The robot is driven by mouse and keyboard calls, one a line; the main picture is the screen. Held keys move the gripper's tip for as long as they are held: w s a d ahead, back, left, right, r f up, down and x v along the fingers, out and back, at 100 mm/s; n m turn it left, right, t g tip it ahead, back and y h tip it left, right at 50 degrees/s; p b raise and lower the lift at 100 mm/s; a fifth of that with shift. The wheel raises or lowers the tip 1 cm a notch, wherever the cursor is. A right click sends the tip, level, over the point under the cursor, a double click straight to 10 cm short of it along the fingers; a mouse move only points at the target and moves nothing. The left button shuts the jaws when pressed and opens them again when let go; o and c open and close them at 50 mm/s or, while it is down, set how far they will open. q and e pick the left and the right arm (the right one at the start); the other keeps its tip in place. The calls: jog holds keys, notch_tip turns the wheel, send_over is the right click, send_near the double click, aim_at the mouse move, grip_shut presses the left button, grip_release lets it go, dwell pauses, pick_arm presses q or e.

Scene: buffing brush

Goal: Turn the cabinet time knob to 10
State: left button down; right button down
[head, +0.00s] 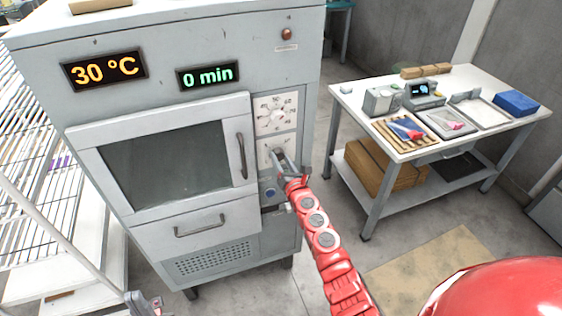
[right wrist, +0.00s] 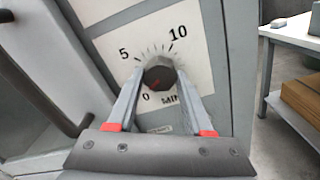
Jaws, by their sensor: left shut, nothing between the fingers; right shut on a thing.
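The grey cabinet (head: 170,130) has a green time display (head: 208,77) reading 0 min. In the right wrist view, the dark time knob (right wrist: 160,70) sits on a white dial plate (right wrist: 190,60) marked 0, 5 and 10 MIN. Its red mark points down-left, close to the 0. My right gripper (head: 280,158) is shut on this knob, with one finger on each side, and covers much of it in the head view. My left gripper (head: 146,304) is shut and empty at the bottom edge of the head view, away from the cabinet dials.
Above the time knob is a temperature dial (head: 274,114); the temperature display (head: 103,70) reads 30 °C. The door handle (head: 241,156) is just left of my right gripper. A white table (head: 400,150) with tools stands right. A wire rack (head: 40,150) stands left.

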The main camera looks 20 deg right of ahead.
jog(key=m, duration=0.6)
jog(key=shift+m, duration=0.3)
jog(key=m, duration=0.6)
jog(key=m+p, duration=0.1)
jog(key=m, duration=0.4)
jog(key=shift+m, duration=0.4)
jog(key=m+p, duration=0.2)
jog(key=m, duration=0.4)
jog(key=shift+r, duration=0.1)
jog(key=m, duration=0.3)
jog(key=shift+m, duration=0.4)
jog(key=shift+m+b, duration=0.6)
jog(key=shift+m, duration=1.3)
